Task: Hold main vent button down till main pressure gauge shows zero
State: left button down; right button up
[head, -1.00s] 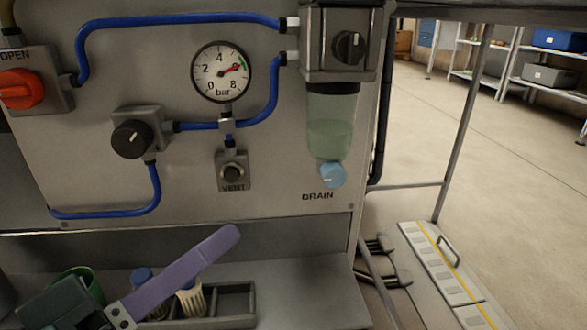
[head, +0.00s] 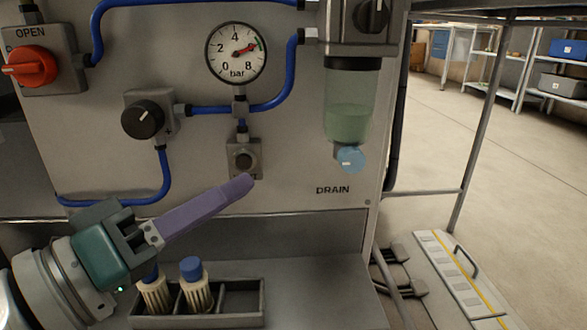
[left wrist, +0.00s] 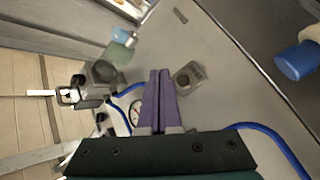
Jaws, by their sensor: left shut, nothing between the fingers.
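The vent button (head: 243,159) is a dark round button on a small grey block below the gauge. Its label is mostly hidden in the head view. The block also shows in the left wrist view (left wrist: 187,78), just right of the fingertips. My left gripper (head: 246,183) has purple fingers, shut and empty. In the head view its tips appear just below the button; contact cannot be confirmed. The fingers also show in the left wrist view (left wrist: 159,73). My right gripper is not in view.
A red OPEN knob (head: 29,67) and a black regulator knob (head: 142,118) sit left on the panel. A clear bowl (head: 348,107) with a light-blue drain knob (head: 350,159) is to the right.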

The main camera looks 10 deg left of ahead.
aim_at(244, 162)
pick_arm(q)
jog(key=shift+w+a, duration=0.25)
jog(key=shift+w, duration=0.45)
jog(key=shift+w+a, duration=0.2)
jog(key=shift+w, duration=0.5)
dwell(1.0)
jog(key=shift+w+a, duration=0.1)
jog(key=shift+w, duration=0.3)
